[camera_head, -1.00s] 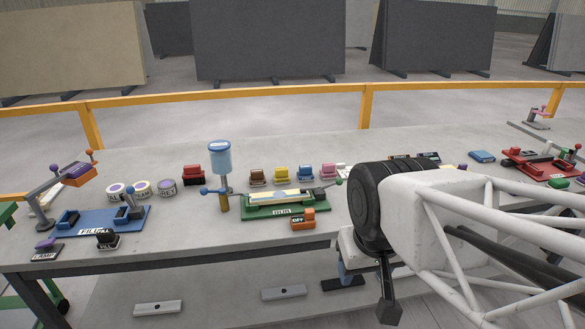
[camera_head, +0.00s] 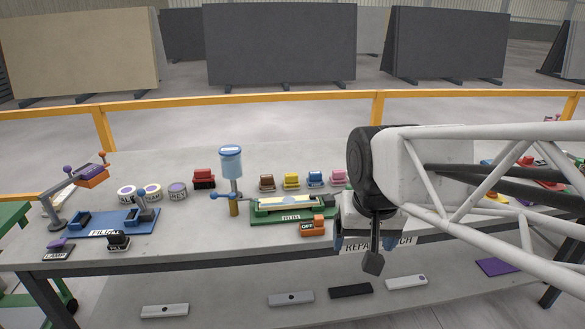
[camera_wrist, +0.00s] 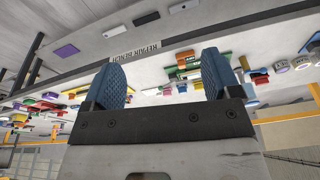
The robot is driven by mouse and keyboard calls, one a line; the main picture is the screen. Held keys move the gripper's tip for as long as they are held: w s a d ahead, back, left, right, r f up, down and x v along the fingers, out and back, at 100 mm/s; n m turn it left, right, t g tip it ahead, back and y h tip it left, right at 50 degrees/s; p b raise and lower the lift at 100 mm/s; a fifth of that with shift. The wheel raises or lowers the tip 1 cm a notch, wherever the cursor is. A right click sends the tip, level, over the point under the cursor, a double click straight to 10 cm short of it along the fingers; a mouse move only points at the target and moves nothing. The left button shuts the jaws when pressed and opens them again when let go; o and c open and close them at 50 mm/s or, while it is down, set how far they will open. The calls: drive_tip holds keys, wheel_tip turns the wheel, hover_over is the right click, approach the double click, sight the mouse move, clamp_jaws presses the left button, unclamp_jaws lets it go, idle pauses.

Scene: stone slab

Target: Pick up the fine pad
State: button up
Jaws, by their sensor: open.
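A row of coloured pad-like blocks with handles stands on the bench in the head view: red (camera_head: 204,178), brown (camera_head: 267,182), yellow (camera_head: 291,180), blue (camera_head: 315,178) and pink (camera_head: 338,177). I cannot read any label on them, so I cannot tell which is the fine pad. My gripper (camera_head: 364,243) is at the bench's front edge, to the right of and nearer than the row, partly hidden by my arm. In the wrist view my gripper (camera_wrist: 160,68) has its two blue fingers wide apart with nothing between them.
A green fixture (camera_head: 285,212) with a bar and an orange block (camera_head: 313,227) lie left of my gripper. A blue-topped dispenser (camera_head: 230,163) stands behind them. A blue fixture (camera_head: 105,222) is at left. Flat bars (camera_head: 291,299) lie on the lower shelf.

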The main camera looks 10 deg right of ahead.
drive_tip(key=w+d+r+m, duration=0.1)
drive_tip(key=w+m, duration=0.1)
drive_tip(key=w, duration=0.7)
drive_tip(key=w+r+m, duration=0.2)
drive_tip(key=w, duration=0.8)
drive_tip(key=m+g, duration=0.2)
drive_tip(key=m, duration=1)
hover_over(315, 173)
drive_tip(key=f, duration=2.2)
drive_tip(key=shift+s+f, duration=0.35)
drive_tip(key=shift+s, duration=0.05)
drive_tip(key=shift+w+d+f, duration=0.1)
drive_tip(key=shift+w+f, duration=0.4)
drive_tip(key=shift+f, duration=0.05)
drive_tip(key=shift+f, duration=1.3)
